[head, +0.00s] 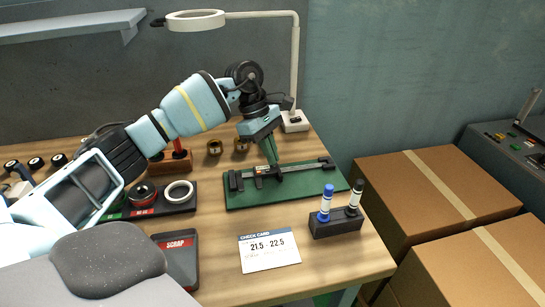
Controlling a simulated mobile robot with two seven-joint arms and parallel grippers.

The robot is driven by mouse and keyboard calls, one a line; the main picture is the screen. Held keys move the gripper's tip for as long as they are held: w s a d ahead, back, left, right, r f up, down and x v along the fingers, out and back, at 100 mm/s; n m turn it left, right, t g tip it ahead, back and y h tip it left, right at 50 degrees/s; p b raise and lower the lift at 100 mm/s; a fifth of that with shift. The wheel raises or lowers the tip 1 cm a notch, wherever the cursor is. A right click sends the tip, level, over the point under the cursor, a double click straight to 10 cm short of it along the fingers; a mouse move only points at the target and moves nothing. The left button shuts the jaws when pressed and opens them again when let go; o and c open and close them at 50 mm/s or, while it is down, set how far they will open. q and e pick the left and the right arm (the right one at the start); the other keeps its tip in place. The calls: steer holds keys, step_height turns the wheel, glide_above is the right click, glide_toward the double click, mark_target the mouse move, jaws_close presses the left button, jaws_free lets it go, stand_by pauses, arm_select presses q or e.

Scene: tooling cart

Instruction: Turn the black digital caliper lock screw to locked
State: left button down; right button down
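The black digital caliper (305,166) lies across the green mat (328,185) on the wooden bench, its jaws toward the left. My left gripper (271,160) points down from above at the caliper's sliding head (265,172). Its fingertips are at or just above the head, and I cannot tell whether they touch. The lock screw is too small or hidden by the fingers, so its position cannot be seen. Whether the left fingers are open or shut cannot be made out. My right gripper is not in view.
A pen holder (337,223) with two markers stands at the mat's front right corner. A check card (269,249) and a scrap tray (178,261) lie in front. A black tray with rings (165,208) is left. A lamp (295,70) rises behind; cardboard boxes (430,190) stand right.

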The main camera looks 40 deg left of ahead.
arm_select(q)
steer(key=m+b, duration=0.1)
steer(key=m, duration=0.1)
steer(key=m+g, duration=0.1)
steer(key=m+g+b, duration=0.1)
steer(key=m, duration=0.1)
steer(key=shift+w+d+f+m+b, duration=0.1)
steer(key=shift+w+m+b, duration=0.15)
steer(key=shift+m+b, duration=0.05)
steer(key=shift+m+g+y+b, duration=0.4)
steer(key=shift+m+g, duration=0.1)
steer(key=shift+m, duration=1)
steer(key=shift+w, duration=0.1)
steer(key=c, duration=1.6)
jaws_free()
steer(key=shift+y, duration=0.3)
steer(key=shift+c, duration=0.2)
steer(key=shift+r, duration=0.2)
